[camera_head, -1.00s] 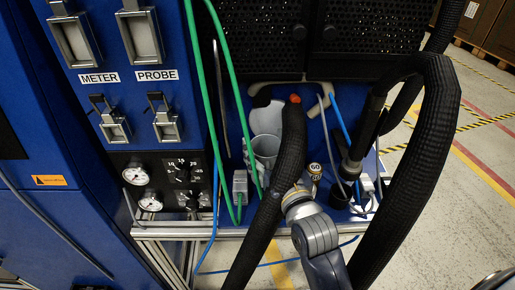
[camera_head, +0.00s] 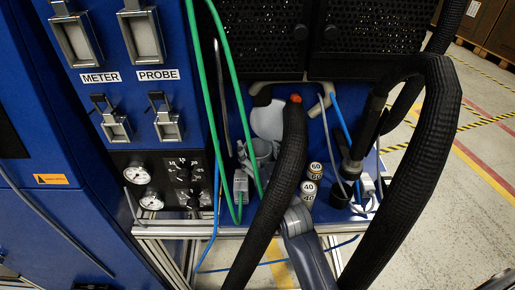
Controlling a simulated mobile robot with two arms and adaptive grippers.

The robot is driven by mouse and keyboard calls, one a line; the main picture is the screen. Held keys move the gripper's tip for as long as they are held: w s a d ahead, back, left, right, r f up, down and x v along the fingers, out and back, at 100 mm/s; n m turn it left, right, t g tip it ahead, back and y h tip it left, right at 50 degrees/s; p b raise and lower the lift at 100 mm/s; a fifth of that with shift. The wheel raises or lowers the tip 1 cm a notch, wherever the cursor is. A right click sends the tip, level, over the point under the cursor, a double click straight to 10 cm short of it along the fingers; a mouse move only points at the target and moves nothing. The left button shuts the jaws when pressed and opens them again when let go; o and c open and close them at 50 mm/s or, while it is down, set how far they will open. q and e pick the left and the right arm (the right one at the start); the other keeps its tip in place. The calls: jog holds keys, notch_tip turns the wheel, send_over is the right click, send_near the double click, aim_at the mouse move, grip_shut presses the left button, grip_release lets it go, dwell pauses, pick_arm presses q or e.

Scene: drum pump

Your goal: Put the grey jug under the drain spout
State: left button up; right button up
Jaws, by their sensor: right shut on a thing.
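The pale grey jug (camera_head: 267,122) stands in the recess below the black perforated doors, left of the thick black hose. The hose and a green cable partly hide the gripper and the jug. I cannot tell whether the jug touches the shelf or sits fully under the spout. My left gripper is not in view.
A black hose with an orange tip (camera_head: 286,165) crosses in front of my right arm. Green cables (camera_head: 203,90) hang at left. A second thick hose (camera_head: 423,160) loops at right.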

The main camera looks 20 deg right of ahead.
jog(key=shift+f, duration=0.1)
jog(key=o, duration=1.6)
jog(key=shift+c, duration=0.2)
